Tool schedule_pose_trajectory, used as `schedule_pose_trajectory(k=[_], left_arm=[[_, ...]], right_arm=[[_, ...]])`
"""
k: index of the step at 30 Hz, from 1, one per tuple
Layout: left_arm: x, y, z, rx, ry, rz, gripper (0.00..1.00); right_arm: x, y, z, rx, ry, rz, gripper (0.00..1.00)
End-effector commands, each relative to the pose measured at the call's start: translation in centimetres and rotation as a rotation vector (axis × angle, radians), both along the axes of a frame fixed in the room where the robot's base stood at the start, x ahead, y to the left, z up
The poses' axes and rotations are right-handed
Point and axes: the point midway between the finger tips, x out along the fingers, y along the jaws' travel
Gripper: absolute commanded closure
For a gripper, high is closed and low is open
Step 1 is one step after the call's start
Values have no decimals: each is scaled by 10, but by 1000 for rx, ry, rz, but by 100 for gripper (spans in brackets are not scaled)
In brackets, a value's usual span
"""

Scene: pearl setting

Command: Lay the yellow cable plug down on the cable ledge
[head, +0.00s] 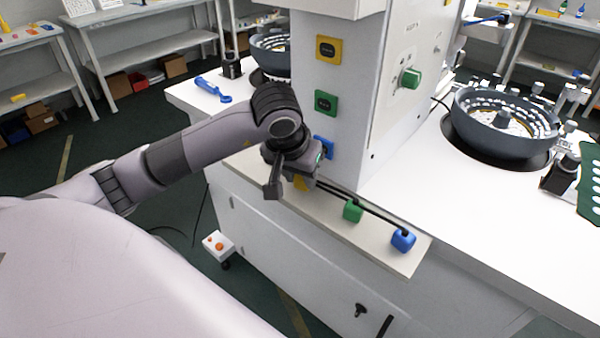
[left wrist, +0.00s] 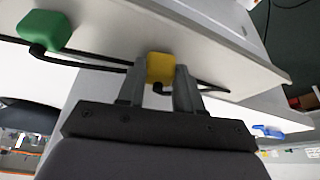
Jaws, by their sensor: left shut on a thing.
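My left gripper (left wrist: 160,88) is shut on the yellow cable plug (left wrist: 160,67), which sits between its two fingers in the left wrist view. My right gripper is not in view.
A green plug (head: 352,211) and a blue plug (head: 403,240) with black cables lie on the ledge to the right. Yellow, green and blue sockets (head: 328,49) are on the machine column above. A bowl feeder (head: 505,120) stands on the white worktop at right.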

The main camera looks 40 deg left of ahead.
Motion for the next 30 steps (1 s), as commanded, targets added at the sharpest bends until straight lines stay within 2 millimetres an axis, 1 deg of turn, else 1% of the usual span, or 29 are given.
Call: schedule_pose_trajectory(k=[12, 13, 15, 24, 26, 30], left_arm=[[0, 0, -5, 0, -1, 0, 100], [0, 0, -4, 0, -1, 0, 55], [0, 0, -4, 0, -1, 0, 35], [0, 0, -3, 0, -1, 0, 35], [-1, 0, 1, 0, -3, 0, 35], [-9, -1, 20, 3, -6, -1, 35]], right_arm=[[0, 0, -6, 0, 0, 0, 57], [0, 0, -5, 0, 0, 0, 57], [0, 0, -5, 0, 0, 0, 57], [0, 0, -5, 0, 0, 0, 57], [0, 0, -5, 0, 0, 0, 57], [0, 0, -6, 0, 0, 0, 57]])
